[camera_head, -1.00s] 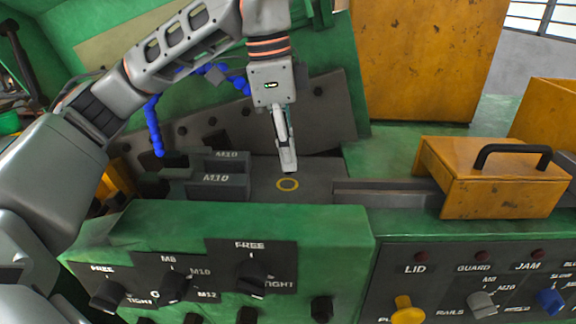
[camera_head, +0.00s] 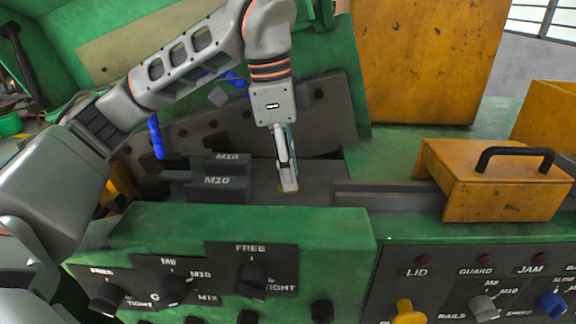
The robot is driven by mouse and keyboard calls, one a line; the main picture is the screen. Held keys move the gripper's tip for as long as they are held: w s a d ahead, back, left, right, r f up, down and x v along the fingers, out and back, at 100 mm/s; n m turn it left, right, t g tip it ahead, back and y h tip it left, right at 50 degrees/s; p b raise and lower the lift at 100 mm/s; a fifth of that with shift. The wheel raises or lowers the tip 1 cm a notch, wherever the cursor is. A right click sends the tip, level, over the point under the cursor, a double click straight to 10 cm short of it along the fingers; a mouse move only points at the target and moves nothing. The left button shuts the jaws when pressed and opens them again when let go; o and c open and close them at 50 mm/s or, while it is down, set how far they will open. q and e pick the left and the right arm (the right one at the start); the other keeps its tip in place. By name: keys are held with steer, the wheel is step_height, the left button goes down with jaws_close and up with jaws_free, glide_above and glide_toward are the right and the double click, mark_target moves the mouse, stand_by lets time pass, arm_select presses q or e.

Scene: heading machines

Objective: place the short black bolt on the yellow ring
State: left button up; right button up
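My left gripper (camera_head: 289,188) points down at the yellow ring (camera_head: 281,190) on the dark grey plate. Its fingertips cover most of the ring, leaving only a thin bit of yellow at the edge. The fingers look close together from this side, and I cannot tell whether they are open or shut or hold anything. I cannot make out the short black bolt; it may be hidden by the fingers. My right gripper is not in view.
Two dark blocks marked M10 (camera_head: 218,188) stand left of the ring. A green panel with black knobs (camera_head: 252,279) rises in front. A rail (camera_head: 385,196) and an orange lid with a black handle (camera_head: 495,180) are to the right.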

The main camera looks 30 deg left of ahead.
arm_select(q)
step_height(320, 180, up, 12)
steer(key=a, duration=0.1)
steer(key=shift+s+a, duration=0.25)
steer(key=shift+s, duration=0.15)
stand_by(0.6)
